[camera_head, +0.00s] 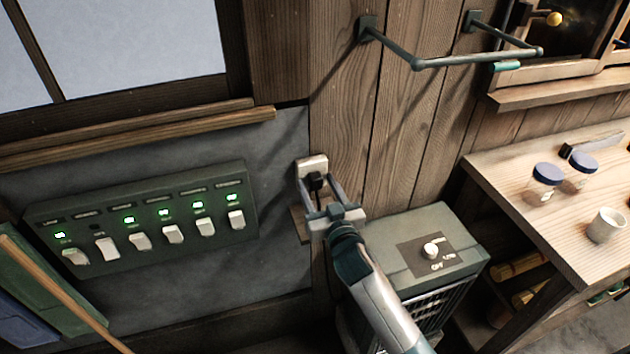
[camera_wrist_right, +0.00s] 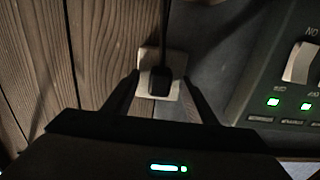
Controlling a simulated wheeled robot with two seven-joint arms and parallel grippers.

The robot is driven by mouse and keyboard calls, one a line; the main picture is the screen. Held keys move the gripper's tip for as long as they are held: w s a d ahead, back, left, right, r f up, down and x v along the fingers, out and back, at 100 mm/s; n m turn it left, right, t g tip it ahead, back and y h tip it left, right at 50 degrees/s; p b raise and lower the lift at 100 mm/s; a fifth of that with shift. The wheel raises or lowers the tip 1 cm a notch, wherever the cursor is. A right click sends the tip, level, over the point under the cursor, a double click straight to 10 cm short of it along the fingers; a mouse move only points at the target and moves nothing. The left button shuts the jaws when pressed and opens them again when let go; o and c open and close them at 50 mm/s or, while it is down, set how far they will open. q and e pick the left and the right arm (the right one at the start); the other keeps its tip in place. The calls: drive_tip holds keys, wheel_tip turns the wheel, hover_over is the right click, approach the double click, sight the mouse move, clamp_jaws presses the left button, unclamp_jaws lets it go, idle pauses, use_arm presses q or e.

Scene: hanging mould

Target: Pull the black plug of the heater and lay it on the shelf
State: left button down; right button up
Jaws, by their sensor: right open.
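The black plug (camera_head: 316,182) sits in a pale wall socket (camera_head: 312,163) on the plank wall. In the right wrist view the plug (camera_wrist_right: 160,84) shows against the socket plate (camera_wrist_right: 174,62), with a dark cord running up from it in that picture. My right gripper (camera_head: 317,188) is open, its two fingers on either side of the plug. I cannot tell whether the fingers touch it. The heater (camera_head: 450,240) stands below and to the right, with a white knob on top. A small wooden shelf (camera_head: 299,224) shows partly behind the gripper. My left gripper is not in view.
A switch panel (camera_head: 140,222) with lit green lamps is left of the socket. A metal wall bracket (camera_head: 440,62) juts out above. A workbench (camera_head: 500,165) with jars and a cup stands right. My right forearm passes in front of the heater.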

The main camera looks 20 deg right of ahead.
idle(0.3)
clamp_jaws()
drive_tip(key=shift+s, duration=0.15)
drive_tip(key=shift+s+d+p, duration=0.1)
drive_tip(key=shift+s+p, duration=0.95)
drive_tip(key=shift+s, duration=1.85)
